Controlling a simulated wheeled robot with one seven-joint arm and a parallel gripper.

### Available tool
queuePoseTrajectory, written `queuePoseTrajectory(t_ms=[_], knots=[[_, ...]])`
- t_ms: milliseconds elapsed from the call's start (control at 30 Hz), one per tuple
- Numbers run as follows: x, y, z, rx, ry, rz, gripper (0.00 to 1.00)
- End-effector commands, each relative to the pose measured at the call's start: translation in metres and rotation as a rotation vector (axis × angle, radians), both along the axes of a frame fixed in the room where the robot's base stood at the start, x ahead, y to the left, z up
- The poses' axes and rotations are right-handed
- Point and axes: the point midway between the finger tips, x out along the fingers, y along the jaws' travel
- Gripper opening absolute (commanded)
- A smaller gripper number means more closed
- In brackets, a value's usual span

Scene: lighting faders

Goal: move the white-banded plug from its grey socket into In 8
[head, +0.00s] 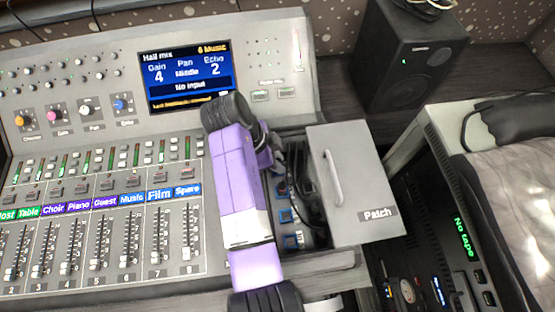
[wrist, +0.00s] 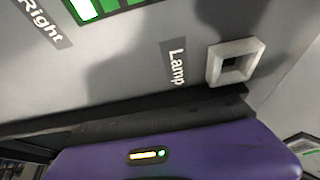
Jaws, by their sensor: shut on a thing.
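My gripper (head: 270,152) is at the open patch bay, left of its black cables, mostly hidden behind my purple arm. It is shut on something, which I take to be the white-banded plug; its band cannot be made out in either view. Blue-framed sockets (head: 287,215) run down the bay, and their labels are too small to read, so I cannot tell which is In 8. In the wrist view my purple hand fills the bottom edge. Above it a square grey socket (wrist: 235,62) with a dark, empty opening sits beside the label "Lamp".
The grey Patch door (head: 352,185) with its handle stands open right of the bay. Black cables (head: 299,180) hang inside the bay. The fader desk (head: 100,235) lies left of my arm. A black speaker (head: 408,52) stands at the back right.

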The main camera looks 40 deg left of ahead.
Motion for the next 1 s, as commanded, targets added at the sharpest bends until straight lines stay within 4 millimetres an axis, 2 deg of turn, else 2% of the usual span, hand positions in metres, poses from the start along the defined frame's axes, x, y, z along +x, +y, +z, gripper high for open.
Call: queuePoseTrajectory(t_ms=[33,100,133,233,267,667,767,1000], knots=[[-0.005,-0.006,-0.021,-0.007,0.013,0.002,0.0],[-0.005,-0.006,-0.021,-0.007,0.013,0.002,0.0],[-0.005,-0.006,-0.021,-0.007,0.013,0.002,0.26],[-0.005,-0.006,-0.021,-0.007,0.013,0.002,0.46],[-0.005,-0.006,-0.021,-0.007,0.013,0.002,0.49],[-0.006,-0.004,-0.016,-0.005,0.011,0.002,0.49],[-0.009,0.0,-0.003,-0.005,0.009,0.002,0.49],[-0.02,0.013,0.043,0.003,0.002,0.006,0.49]])
